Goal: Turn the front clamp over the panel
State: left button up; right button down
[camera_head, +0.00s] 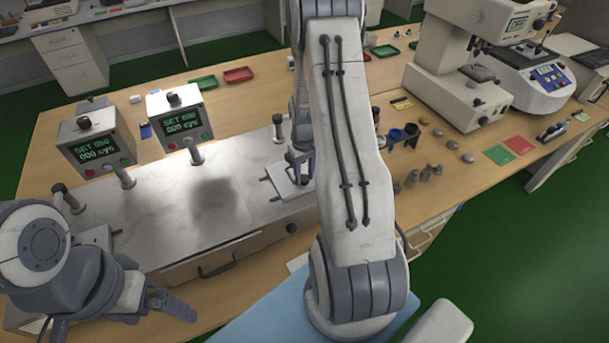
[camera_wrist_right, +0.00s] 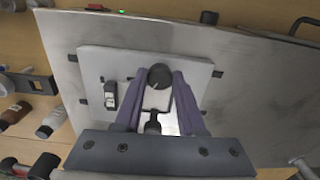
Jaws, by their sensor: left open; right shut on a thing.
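The light grey panel (camera_wrist_right: 97,62) lies flat on the metal bench top in the right wrist view, with dark pegs at its edges. It also shows in the head view (camera_head: 283,186), partly hidden by my right arm. My right gripper (camera_wrist_right: 160,84) is over the panel, its fingers closed around a clamp with a round black knob (camera_wrist_right: 160,75). A second dark clamp-like piece (camera_wrist_right: 110,96) sits on the panel to the left. Which way the held clamp's arm points is hard to tell. My left gripper (camera_head: 172,303) is open and empty at the lower left, away from the panel.
Two controller boxes with green displays (camera_head: 94,148) (camera_head: 181,122) stand on the left of the metal plate (camera_head: 150,215). Small bottles and metal pieces (camera_head: 427,172) lie right of my right arm. A microscope-like machine (camera_head: 455,85) stands further right.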

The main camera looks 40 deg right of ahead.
aim_at(303, 177)
jog(key=m, duration=0.5)
jog(key=shift+m+b, duration=0.3)
jog(key=shift+b, duration=0.05)
jog(key=m, duration=0.5)
jog(key=shift+w+m, duration=0.15)
jog(key=shift+m, duration=0.25)
jog(key=shift+r, duration=0.1)
jog(key=c, duration=0.5)
grip_release()
jog(key=shift+b, duration=0.3)
notch_tip(303, 177, up, 10)
jog(key=b, duration=0.1)
jog(key=shift+r+b, duration=0.2)
jog(key=shift+b, duration=0.2)
jog(key=shift+a, duration=0.1)
